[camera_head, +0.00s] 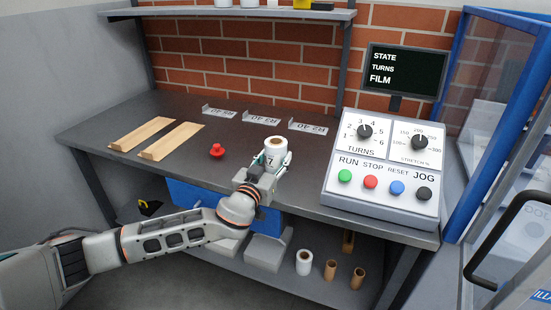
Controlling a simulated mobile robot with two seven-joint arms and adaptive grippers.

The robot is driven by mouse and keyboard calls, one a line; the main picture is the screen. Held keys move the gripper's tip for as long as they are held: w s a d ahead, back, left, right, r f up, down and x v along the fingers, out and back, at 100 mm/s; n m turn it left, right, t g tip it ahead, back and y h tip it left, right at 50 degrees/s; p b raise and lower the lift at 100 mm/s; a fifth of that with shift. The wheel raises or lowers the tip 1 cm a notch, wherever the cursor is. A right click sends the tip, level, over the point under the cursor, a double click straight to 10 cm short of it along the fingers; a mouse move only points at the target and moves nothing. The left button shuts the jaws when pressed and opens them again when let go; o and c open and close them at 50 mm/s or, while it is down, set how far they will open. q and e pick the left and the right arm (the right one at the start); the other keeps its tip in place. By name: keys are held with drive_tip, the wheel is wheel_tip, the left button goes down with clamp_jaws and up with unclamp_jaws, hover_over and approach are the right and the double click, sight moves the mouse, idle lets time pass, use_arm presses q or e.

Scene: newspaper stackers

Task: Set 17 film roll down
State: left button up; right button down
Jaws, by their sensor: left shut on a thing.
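The film roll (273,146) is a white cylinder with a dark core hole on top and a label whose visible digit is 7. My left gripper (265,162) is shut around it and holds it upright at the worktable (95,130), near its front edge. I cannot tell whether the roll touches the tabletop. My right gripper is not in view.
Two wooden strips (142,133) and a red knob (217,151) lie left of the roll. Several clear label stands (262,117) stand behind it. A control panel (384,165) stands to the right. A lower shelf (315,282) holds another white roll (304,262) and brown cores (330,270).

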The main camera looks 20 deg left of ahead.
use_arm(q)
drive_tip(key=shift+f, duration=0.2)
drive_tip(key=o, duration=1.3)
drive_tip(key=shift+r, duration=0.55)
drive_tip(key=s, duration=0.8)
drive_tip(key=s+p, duration=0.1)
drive_tip(key=s, duration=0.3)
drive_tip(key=shift+a+f, duration=0.2)
drive_tip(key=shift+f, duration=0.1)
